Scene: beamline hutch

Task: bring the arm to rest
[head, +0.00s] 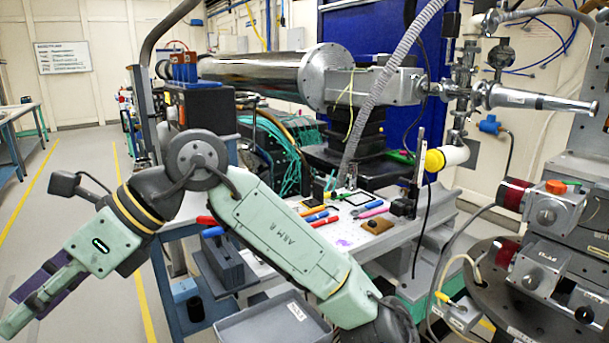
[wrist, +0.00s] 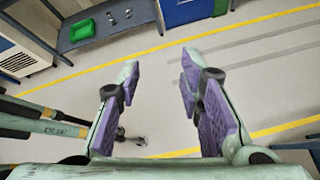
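My gripper (head: 42,291) is at the lower left of the head view, past the left end of the workbench, over the open floor. My arm (head: 288,247) reaches from the lower middle up to an elbow and then down to the left. In the wrist view my gripper (wrist: 158,92) has its two purple-padded fingers wide apart. Only bare grey floor shows between them, so it is open and empty. It touches nothing that I can see.
A motor stage (head: 541,262) stands at the right. Yellow lines (wrist: 102,63) cross the floor. A shelf with a green tray (wrist: 82,29) is at upper left in the wrist view.

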